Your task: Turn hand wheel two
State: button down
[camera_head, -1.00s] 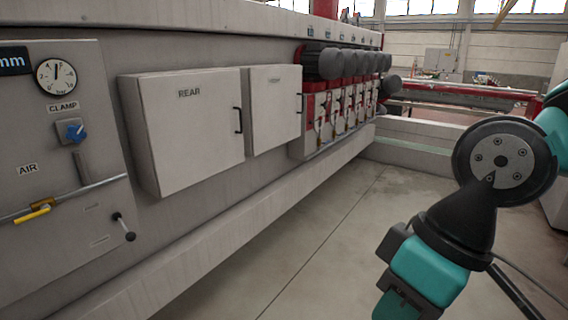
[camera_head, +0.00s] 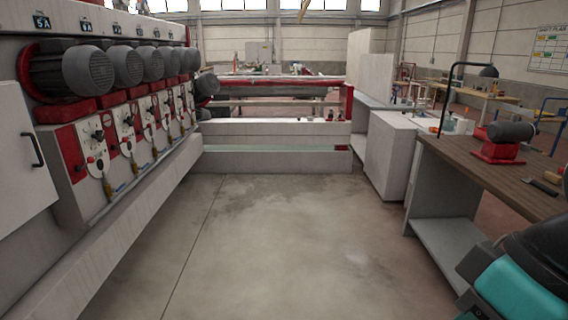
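A row of several grey motors on red mounts runs along the machine at the left. Below each motor is a white-and-red panel with a small dark knob or wheel; the nearest panel (camera_head: 92,146) and the one behind it (camera_head: 123,127) show best. The plates above carry labels such as 5A (camera_head: 41,22). I cannot tell which of these, if any, is hand wheel two. My gripper is not in view; only a teal and black part of my arm shows at the lower right.
A wooden workbench (camera_head: 480,165) with a red-based motor (camera_head: 497,143) and a lamp stands at the right. A white cabinet (camera_head: 391,158) stands beyond it. A low beam (camera_head: 280,160) crosses the far end. The concrete floor (camera_head: 260,240) between is clear.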

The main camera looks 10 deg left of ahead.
aim_at(130, 121)
jog(key=z, duration=0.15)
jog(key=i, duration=2.05)
jog(key=u, duration=0.6)
jog(key=i, duration=1.5)
jog(key=u, duration=1.35)
jog(key=i, duration=0.65)
jog(key=u, duration=0.4)
